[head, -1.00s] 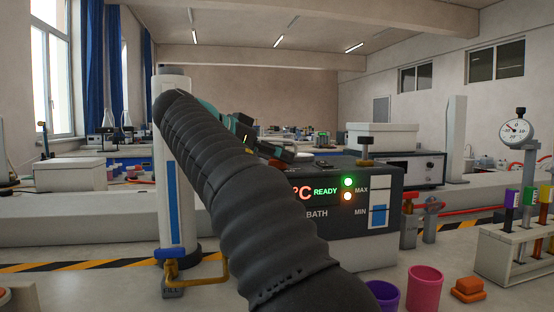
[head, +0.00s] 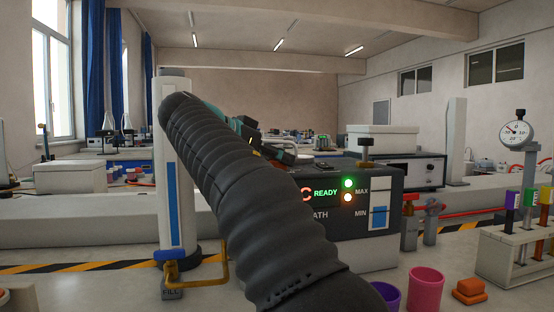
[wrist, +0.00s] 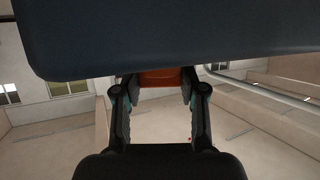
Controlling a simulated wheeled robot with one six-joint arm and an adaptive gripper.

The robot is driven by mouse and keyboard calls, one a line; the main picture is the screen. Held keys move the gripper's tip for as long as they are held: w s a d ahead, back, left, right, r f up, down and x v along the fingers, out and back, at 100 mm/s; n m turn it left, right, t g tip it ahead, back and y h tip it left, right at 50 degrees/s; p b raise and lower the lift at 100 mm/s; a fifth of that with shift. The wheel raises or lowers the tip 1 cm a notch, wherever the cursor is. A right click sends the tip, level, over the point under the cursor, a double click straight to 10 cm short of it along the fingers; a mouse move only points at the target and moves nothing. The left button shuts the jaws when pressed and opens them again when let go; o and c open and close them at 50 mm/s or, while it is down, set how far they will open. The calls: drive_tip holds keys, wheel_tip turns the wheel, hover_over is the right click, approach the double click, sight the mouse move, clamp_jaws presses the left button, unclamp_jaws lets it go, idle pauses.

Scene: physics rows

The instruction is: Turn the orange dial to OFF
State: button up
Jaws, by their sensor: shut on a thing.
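The orange dial (wrist: 158,77) shows in the wrist view under the edge of a dark panel (wrist: 170,40). My gripper (wrist: 159,90) is shut on the dial, with one finger on each side of it. In the head view my arm covers the dial, so its markings and pointer cannot be read. The dark bath unit (head: 365,215) stands behind my arm, with READY, MAX and MIN on its front. Its green and amber lamps are lit. Part of my gripper (head: 272,150) shows above the unit's left side.
A white column (head: 174,230) with a blue stripe stands left of my arm, a yellow-handled valve (head: 180,265) at its foot. Purple (head: 386,295) and pink (head: 425,290) cups, an orange block (head: 469,290) and a tube rack (head: 510,250) stand at the right.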

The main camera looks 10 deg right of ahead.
drive_tip(key=n+t+b, duration=0.1)
drive_tip(key=n+t+y+b, duration=0.1)
drive_tip(key=b, duration=0.1)
drive_tip(key=shift+s+d+f+y, duration=0.1)
drive_tip(key=shift+f+y, duration=0.15)
drive_tip(key=shift+y, duration=0.05)
drive_tip(key=shift+n+t+y+b, duration=0.7)
drive_tip(key=shift+n+t, duration=0.3)
drive_tip(key=shift+r+n+t+y+b, duration=0.15)
drive_tip(key=shift+n+t+y+b, duration=0.2)
drive_tip(key=shift+n+t+y, duration=0.55)
drive_tip(key=shift+r+n+t+y+b, duration=0.1)
drive_tip(key=shift+n+t+y+b, duration=0.3)
drive_tip(key=shift+n+y, duration=0.8)
drive_tip(key=shift+n, duration=0.3)
drive_tip(key=o, duration=1.2)
drive_tip(key=shift+c, duration=0.2)
drive_tip(key=v, duration=1.2)
